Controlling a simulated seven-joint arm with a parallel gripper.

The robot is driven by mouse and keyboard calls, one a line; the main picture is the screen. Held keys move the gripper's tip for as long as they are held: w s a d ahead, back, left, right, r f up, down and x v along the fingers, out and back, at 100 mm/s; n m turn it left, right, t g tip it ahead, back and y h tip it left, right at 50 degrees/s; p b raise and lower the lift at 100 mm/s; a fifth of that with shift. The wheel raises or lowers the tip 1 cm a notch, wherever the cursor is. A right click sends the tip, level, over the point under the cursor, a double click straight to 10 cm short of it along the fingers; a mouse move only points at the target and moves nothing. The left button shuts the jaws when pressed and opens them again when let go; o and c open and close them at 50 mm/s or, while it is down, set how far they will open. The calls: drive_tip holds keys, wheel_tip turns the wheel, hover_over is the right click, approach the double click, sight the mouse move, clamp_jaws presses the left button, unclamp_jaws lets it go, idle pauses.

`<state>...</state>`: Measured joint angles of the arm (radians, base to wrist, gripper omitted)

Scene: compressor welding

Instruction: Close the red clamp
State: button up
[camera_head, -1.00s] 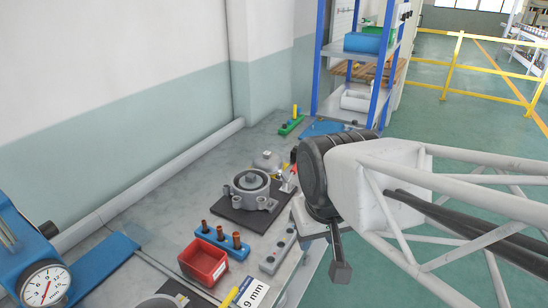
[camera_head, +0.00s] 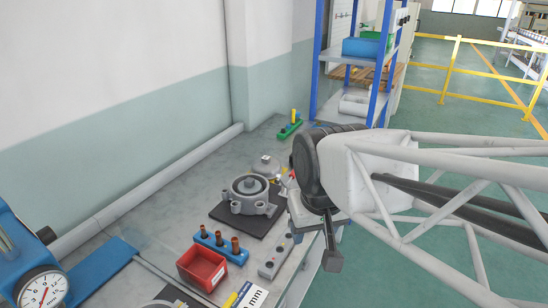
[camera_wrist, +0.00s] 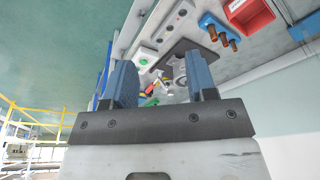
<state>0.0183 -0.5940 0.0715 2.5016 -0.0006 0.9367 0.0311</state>
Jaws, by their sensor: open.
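The red clamp shows only as a small red piece beside the dark fixture plate, largely hidden by my arm in the head view (camera_head: 292,175). In the wrist view its red handle (camera_wrist: 151,91) shows between my fingers, with metal and yellow parts close by. My gripper (camera_wrist: 162,72) is open, with its two blue fingers apart and nothing held. It points along the bench, and the clamp appears beyond the fingers; the exact distance cannot be told. The grey compressor part (camera_head: 249,193) sits on the dark plate (camera_head: 225,214).
A red bin (camera_head: 202,268), a blue block with copper-coloured fittings (camera_head: 220,246) and a grey button box (camera_head: 272,262) stand on the bench. A green block (camera_head: 290,130) with a yellow post stands farther back. A blue-framed shelf (camera_head: 316,70) rises behind.

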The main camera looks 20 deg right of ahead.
drive_tip(key=w+d+r+m, duration=0.1)
drive_tip(key=w+d+m, duration=0.1)
drive_tip(key=w, duration=1.1)
drive_tip(key=m+g+y, duration=0.1)
drive_tip(key=m+y, duration=0.1)
drive_tip(key=m, duration=0.4)
hover_over(297, 167)
drive_tip(key=d, duration=0.1)
drive_tip(key=s+d+f+x, duration=0.1)
drive_tip(key=s+d+x, duration=0.15)
drive_tip(key=x, duration=1.25)
drive_tip(key=shift+s+d+r, duration=0.2)
drive_tip(key=shift+r, duration=0.1)
drive_tip(key=shift+x, duration=3.85)
drive_tip(key=shift+d, duration=0.1)
drive_tip(key=shift+c, duration=0.3)
clamp_jaws()
